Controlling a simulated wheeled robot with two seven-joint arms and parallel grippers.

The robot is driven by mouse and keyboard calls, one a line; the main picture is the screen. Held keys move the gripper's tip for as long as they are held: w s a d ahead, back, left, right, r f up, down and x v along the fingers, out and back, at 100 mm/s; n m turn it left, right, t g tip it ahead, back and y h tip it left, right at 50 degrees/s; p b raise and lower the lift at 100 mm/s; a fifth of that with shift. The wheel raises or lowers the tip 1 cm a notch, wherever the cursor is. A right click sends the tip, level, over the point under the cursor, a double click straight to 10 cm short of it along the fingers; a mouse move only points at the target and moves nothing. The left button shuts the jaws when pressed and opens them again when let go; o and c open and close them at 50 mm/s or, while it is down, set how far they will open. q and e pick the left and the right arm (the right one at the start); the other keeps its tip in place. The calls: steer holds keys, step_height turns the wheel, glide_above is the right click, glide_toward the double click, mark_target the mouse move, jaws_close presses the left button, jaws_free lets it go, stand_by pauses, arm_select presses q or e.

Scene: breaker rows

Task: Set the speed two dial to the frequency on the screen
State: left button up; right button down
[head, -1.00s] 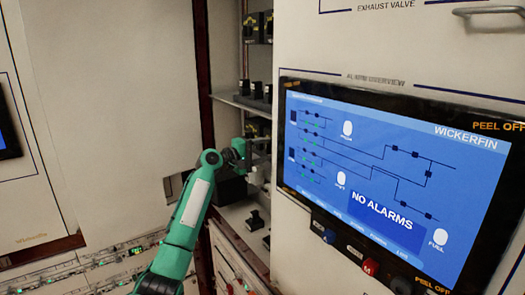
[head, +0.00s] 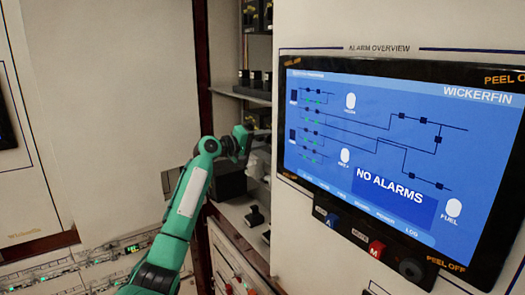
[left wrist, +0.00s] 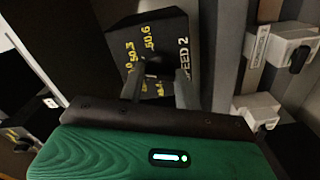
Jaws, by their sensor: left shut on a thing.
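The speed two dial is on a black box face (left wrist: 172,35) marked "SPEED 2" in the left wrist view, with yellow numbers such as 50.3 and 50.6 around its knob (left wrist: 153,68). My left gripper (left wrist: 158,80) has its two grey fingers on either side of the knob and is shut on it. The knob's pointer is too small and dark to read. In the head view my left gripper (head: 246,143) reaches into the open bay, its fingertips unclear. The screen (head: 375,150) shows a line diagram, "WICKERFIN" and "NO ALARMS"; I can read no frequency on it. My right gripper is not in view.
The screen's panel stands close to the right of my left arm. A shelf (head: 238,95) with several black devices is above the gripper. A plain pale cabinet door (head: 110,120) is at left.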

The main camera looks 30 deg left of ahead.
arm_select(q)
steer(key=m+b, duration=0.2)
steer(key=shift+f+m+b, duration=0.25)
steer(key=shift+m+b, duration=0.05)
steer(key=shift+b, duration=0.05)
steer(key=shift+r+m+b, duration=0.1)
steer(key=shift+m+b, duration=0.3)
steer(key=shift+m, duration=0.1)
steer(key=o, duration=1)
steer(key=shift+r, duration=0.1)
steer(key=b+v, duration=0.5)
steer(key=v, duration=0.9)
steer(key=shift+w, duration=0.1)
